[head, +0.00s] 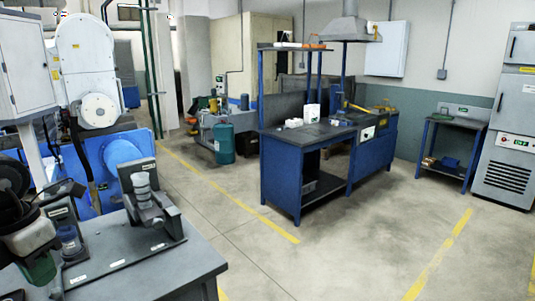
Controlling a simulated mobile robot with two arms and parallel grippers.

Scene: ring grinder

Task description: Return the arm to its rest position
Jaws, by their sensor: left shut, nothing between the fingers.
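My left arm comes in at the lower left edge, dark and partly cut off by the frame. My left gripper (64,193) shows small and dark over the left part of the near grey bench (196,262). It is shut and holds nothing. Its fingertips are hard to make out against the dark items behind and below it. My right gripper is not in view.
A dark fixture with a grey cylinder (145,196) stands on the near bench, right of the gripper. A white and blue machine (92,60) rises behind. A blue workbench (283,182) stands mid-room. The floor between is clear, with yellow lines.

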